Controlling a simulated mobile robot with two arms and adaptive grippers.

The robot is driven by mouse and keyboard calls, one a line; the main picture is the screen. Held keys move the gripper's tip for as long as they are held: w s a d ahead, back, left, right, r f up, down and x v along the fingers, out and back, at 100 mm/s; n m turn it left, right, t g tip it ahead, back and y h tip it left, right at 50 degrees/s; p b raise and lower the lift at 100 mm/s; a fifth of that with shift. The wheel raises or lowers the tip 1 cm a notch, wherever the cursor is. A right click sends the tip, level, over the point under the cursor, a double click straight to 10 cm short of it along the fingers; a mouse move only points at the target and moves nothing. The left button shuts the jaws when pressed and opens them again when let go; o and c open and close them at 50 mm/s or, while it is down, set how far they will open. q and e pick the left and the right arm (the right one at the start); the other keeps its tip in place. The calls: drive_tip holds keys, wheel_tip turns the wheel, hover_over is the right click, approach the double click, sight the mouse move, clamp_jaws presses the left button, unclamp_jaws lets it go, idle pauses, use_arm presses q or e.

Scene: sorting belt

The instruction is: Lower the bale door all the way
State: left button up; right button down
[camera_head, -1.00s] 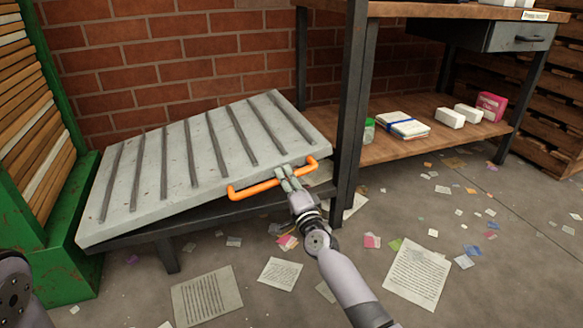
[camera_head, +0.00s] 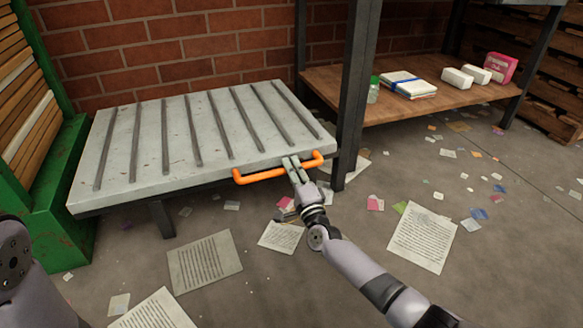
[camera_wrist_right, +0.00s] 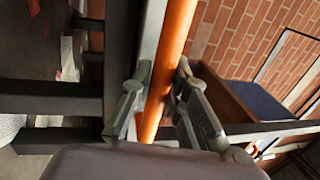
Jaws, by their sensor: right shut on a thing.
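The bale door (camera_head: 205,145) is a grey ribbed panel, lying nearly flat over a dark low frame (camera_head: 165,222) in the head view. Its orange handle (camera_head: 262,175) runs along the near right edge. My right gripper (camera_head: 292,166) is shut on the handle near its right part. In the right wrist view the orange bar (camera_wrist_right: 172,62) passes between the fingers of my right gripper (camera_wrist_right: 163,95). A grey arm part of mine shows at the lower left of the head view, but my left gripper is not in view.
A green baler frame (camera_head: 60,190) stands at the left. A workbench with a wooden lower shelf (camera_head: 365,135) and a dark leg (camera_head: 352,100) stands close to the door's right side. Paper sheets (camera_head: 205,262) and scraps lie on the floor. A brick wall (camera_head: 200,50) is behind.

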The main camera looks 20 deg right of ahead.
drive_tip(key=shift+s+a+f, duration=0.1)
drive_tip(key=shift+a+f, duration=0.15)
drive_tip(key=shift+f, duration=0.45)
drive_tip(key=c, duration=1.7)
unclamp_jaws()
drive_tip(key=shift+f, duration=0.15)
drive_tip(key=shift+o, duration=0.8)
drive_tip(key=shift+d+r, duration=0.2)
drive_tip(key=v, duration=1.2)
drive_tip(key=shift+a+r, duration=0.1)
